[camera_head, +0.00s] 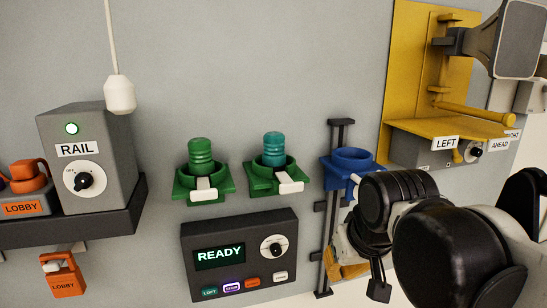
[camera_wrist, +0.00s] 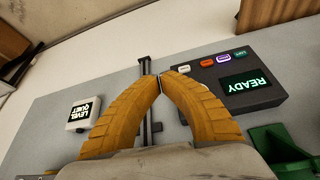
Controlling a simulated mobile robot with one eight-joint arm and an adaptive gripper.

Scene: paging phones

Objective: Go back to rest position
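My gripper shows in the wrist view (camera_wrist: 159,78) with its two ridged orange fingers curved in so that their tips meet. Nothing shows between them. The fingertips lie in front of the black vertical rail (camera_wrist: 147,105) and beside the dark panel reading READY (camera_wrist: 250,88), in an upside-down view. In the head view my arm reaches in from the right, and its dark wrist covers most of the gripper. A bit of orange finger shows low beside the black rail (camera_head: 334,215). I cannot tell whether the fingers touch the rail.
Two green holders (camera_head: 187,194) carry a green cylinder (camera_head: 200,155) and a teal cylinder (camera_head: 274,148). A blue holder (camera_head: 352,163) looks empty beside the rail. A grey RAIL box (camera_head: 100,160) stands on a dark shelf at left. A yellow bracket (camera_head: 410,60) with a horn (camera_head: 508,38) is upper right.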

